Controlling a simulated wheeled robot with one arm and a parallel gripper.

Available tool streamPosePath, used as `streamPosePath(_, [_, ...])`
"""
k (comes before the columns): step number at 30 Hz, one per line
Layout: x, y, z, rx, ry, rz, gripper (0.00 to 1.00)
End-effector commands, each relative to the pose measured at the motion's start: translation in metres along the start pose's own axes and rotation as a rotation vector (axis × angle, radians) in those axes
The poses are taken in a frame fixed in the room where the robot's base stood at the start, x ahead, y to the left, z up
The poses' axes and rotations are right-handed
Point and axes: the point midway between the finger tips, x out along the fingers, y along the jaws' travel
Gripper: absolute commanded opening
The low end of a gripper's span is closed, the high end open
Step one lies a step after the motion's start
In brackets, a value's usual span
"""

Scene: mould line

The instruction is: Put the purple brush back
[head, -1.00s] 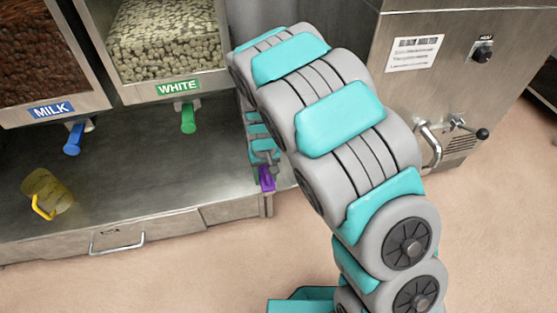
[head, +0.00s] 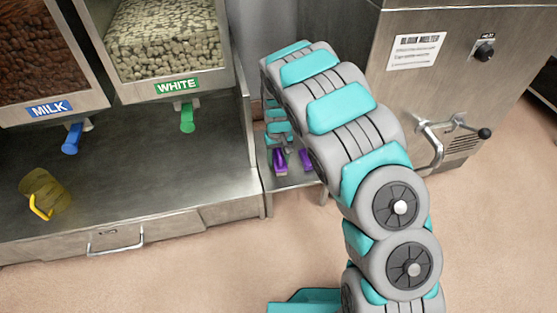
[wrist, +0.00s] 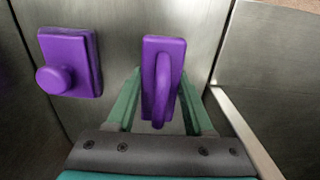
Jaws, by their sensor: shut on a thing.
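The purple brush (wrist: 164,65), a flat block with a raised loop handle, sits between the fingers of my gripper (wrist: 160,112) in the wrist view. My gripper is shut on its handle. In the head view the brush (head: 280,162) shows below my gripper (head: 279,146), over a low steel shelf (head: 290,181) between the counter and the melter. I cannot tell whether its underside touches the shelf. A second purple tool, a block with a round knob (wrist: 68,65), lies beside it, apart from it. It also shows in the head view (head: 306,159), partly hidden by my arm.
The steel counter (head: 150,185) with its raised edge is left of the shelf. Open floor lies in front.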

Motion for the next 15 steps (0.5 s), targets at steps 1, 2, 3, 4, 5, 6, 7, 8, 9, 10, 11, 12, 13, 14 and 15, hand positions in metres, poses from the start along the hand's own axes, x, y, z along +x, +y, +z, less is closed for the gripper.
streamPosePath(1, [0.0017,0.0001,-0.0001,0.000,0.000,0.000,0.00])
streamPosePath(2, [0.0014,0.0000,-0.0003,0.000,0.001,0.000,0.00])
streamPosePath(3, [0.0009,0.0000,-0.0003,0.000,0.001,0.000,0.00])
streamPosePath(4, [0.0007,0.0000,-0.0003,0.000,0.001,0.000,0.00])
streamPosePath(5, [0.0006,0.0000,-0.0003,0.000,0.001,0.000,0.00])
streamPosePath(6, [0.0005,0.0000,-0.0003,0.000,0.001,0.000,0.00])
streamPosePath(7, [0.0006,0.0000,-0.0003,0.000,0.001,0.000,0.00])
streamPosePath(8, [0.0010,0.0000,-0.0002,0.000,0.001,0.000,0.00])
streamPosePath(9, [0.0018,0.0000,-0.0002,0.000,0.001,0.000,0.00])
streamPosePath(10, [0.0027,0.0000,-0.0001,0.000,0.001,0.000,0.00])
streamPosePath(11, [0.0035,0.0000,-0.0001,0.000,0.001,0.000,0.00])
streamPosePath(12, [0.0030,0.0001,-0.0001,0.000,0.001,0.000,0.56])
streamPosePath(13, [0.0030,0.0001,-0.0002,0.000,0.001,0.000,0.60])
streamPosePath(14, [0.0030,0.0001,-0.0001,0.000,0.001,0.000,0.63])
streamPosePath(15, [0.0029,0.0001,-0.0002,0.000,0.001,0.000,0.68])
